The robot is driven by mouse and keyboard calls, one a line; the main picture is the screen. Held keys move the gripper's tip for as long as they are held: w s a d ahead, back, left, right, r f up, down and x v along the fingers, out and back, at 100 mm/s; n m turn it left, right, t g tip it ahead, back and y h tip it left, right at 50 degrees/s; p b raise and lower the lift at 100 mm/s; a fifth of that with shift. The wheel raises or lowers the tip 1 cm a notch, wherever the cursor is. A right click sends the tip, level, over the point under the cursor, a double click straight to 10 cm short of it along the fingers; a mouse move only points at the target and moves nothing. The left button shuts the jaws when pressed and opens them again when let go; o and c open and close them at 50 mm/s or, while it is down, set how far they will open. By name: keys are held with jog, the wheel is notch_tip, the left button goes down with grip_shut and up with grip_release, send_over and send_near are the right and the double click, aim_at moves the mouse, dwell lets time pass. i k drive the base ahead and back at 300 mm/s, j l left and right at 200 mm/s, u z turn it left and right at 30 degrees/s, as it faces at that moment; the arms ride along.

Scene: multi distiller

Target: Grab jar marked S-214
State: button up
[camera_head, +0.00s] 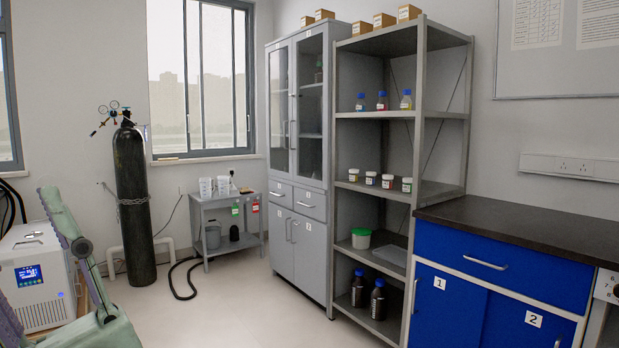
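From left to right I see a first jar (353,175), a second jar (371,178), a third jar (387,181) and a fourth jar (407,185). Their labels are too small to read, so I cannot tell which one is marked S-214. Parts of my arm show at the lower left. My gripper is not in view.
Small blue-capped bottles (382,100) stand above the jars. A green-lidded white tub (361,238) and brown bottles (377,299) stand below. A closed grey cabinet (301,240) and a blue-fronted bench (500,290) flank the rack. The floor (240,305) before the cabinet is clear.

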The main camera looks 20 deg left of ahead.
aim_at(370, 179)
jog(key=i+j+u, duration=0.15)
jog(key=i+u, duration=0.15)
jog(key=i, duration=0.35)
jog(key=i+u, duration=0.35)
jog(key=i, duration=1.05)
jog(key=i+l, duration=0.15)
jog(key=i, duration=0.55)
jog(key=i+u, duration=0.1)
jog(key=i, duration=0.65)
